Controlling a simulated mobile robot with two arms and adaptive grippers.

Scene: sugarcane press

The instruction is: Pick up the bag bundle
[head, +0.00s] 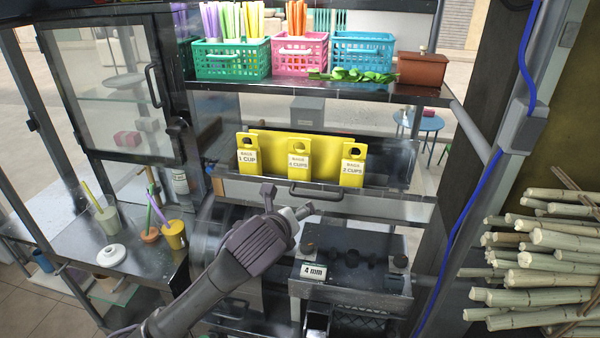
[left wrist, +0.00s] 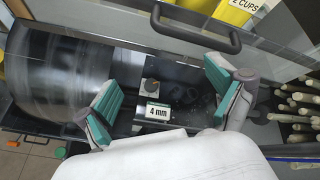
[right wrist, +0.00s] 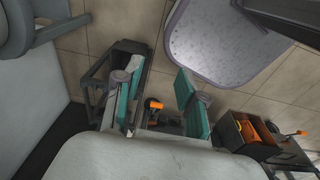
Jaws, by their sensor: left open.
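Yellow bag bundles stand upright in an open drawer (head: 400,204) in the head view. One is labelled 1 CUP (head: 246,169), and the right one is labelled 2 CUPS (head: 353,179). The middle bundle (head: 298,173) has a less clear cups label. A yellow bundle also shows at the top of the left wrist view (left wrist: 232,12). My left gripper (head: 287,203) is open and empty, below the drawer handle (head: 316,193); its spread teal fingers show in the left wrist view (left wrist: 160,82). My right gripper (right wrist: 157,80) is open and empty over the floor, outside the head view.
A shelf above holds green (head: 230,62), pink (head: 300,54) and blue (head: 368,52) baskets. A machine with a 4 mm label (head: 313,271) sits below the drawer. Cups stand on the left counter (head: 150,262). Cane stalks (head: 545,260) are stacked at right.

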